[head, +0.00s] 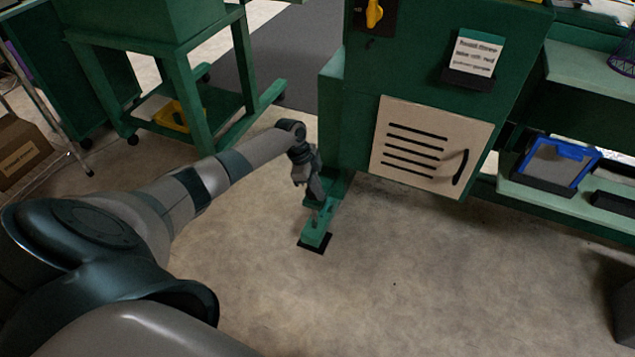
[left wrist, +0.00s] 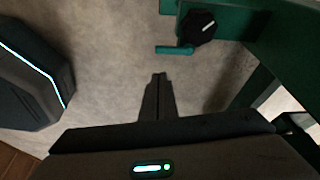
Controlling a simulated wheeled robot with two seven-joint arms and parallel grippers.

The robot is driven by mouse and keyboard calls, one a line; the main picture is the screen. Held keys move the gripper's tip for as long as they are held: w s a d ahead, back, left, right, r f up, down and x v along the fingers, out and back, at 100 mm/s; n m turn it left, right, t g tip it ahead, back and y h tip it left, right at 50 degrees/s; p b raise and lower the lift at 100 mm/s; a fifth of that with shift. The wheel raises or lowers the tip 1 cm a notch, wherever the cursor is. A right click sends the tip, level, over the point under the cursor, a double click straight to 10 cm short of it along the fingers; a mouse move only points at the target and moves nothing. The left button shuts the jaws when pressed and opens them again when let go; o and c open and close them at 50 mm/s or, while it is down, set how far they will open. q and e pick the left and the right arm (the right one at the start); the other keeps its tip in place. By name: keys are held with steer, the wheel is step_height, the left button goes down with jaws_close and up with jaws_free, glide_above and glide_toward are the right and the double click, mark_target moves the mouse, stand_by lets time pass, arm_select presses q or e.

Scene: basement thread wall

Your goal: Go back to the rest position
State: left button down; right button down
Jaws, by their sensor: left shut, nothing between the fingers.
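My left gripper (head: 318,194) is at the end of my left arm, which reaches in from the left in the head view. It hangs pointing down in front of the green machine's base foot (head: 318,228). In the left wrist view its fingers (left wrist: 159,80) are together with nothing between them, over bare floor. A black knob (left wrist: 198,27) and a short teal bar (left wrist: 174,50) on green metal show ahead of the fingertips there. My right gripper is not in either view.
A green machine (head: 336,110) with a beige vented door (head: 432,147) stands close beside the gripper. A green wheeled stand (head: 205,110) is at the back left. A cardboard box (head: 20,150) is at the far left. The concrete floor (head: 400,280) in front is clear.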

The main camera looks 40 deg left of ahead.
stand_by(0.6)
